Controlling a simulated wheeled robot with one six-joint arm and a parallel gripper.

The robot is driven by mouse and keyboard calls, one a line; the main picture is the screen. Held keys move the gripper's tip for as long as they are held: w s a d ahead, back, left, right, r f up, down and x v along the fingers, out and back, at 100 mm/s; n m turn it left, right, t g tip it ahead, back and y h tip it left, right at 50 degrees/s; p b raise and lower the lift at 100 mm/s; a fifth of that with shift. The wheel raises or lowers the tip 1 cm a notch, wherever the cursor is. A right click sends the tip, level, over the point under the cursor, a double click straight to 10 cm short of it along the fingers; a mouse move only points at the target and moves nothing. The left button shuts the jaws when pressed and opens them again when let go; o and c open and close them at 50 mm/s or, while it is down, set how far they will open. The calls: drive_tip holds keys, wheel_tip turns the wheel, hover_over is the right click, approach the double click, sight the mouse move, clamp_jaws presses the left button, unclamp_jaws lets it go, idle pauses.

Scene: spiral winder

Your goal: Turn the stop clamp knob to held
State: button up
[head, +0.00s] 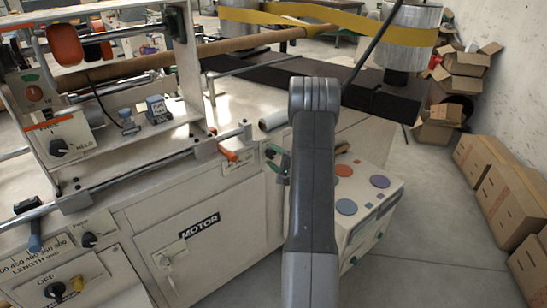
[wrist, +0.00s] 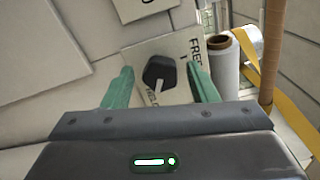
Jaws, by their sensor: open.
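In the wrist view a dark knob (wrist: 159,72) with a pale pointer line sits on a white plate (wrist: 136,58). The pointer runs toward the bottom of the picture. The plate has lettering on it, and the word FREE reads at its right. My gripper (wrist: 160,68) is open, with one green finger on each side of the knob; I cannot tell whether they touch it. In the head view my gripper (head: 279,165) is beside a small lettered plate (head: 238,164) at the machine's front edge, and my arm hides part of that area.
A white roll (head: 276,119) lies just behind my gripper. Another black knob (head: 59,147) is on the left, beside lettering like HELD. Cardboard boxes (head: 499,180) line the right wall; the floor before them is clear.

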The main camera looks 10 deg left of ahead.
drive_tip(key=v, duration=1.3)
drive_tip(key=x, duration=1.3)
drive_tip(key=shift+w+a, duration=0.2)
drive_tip(key=shift+a, duration=0.05)
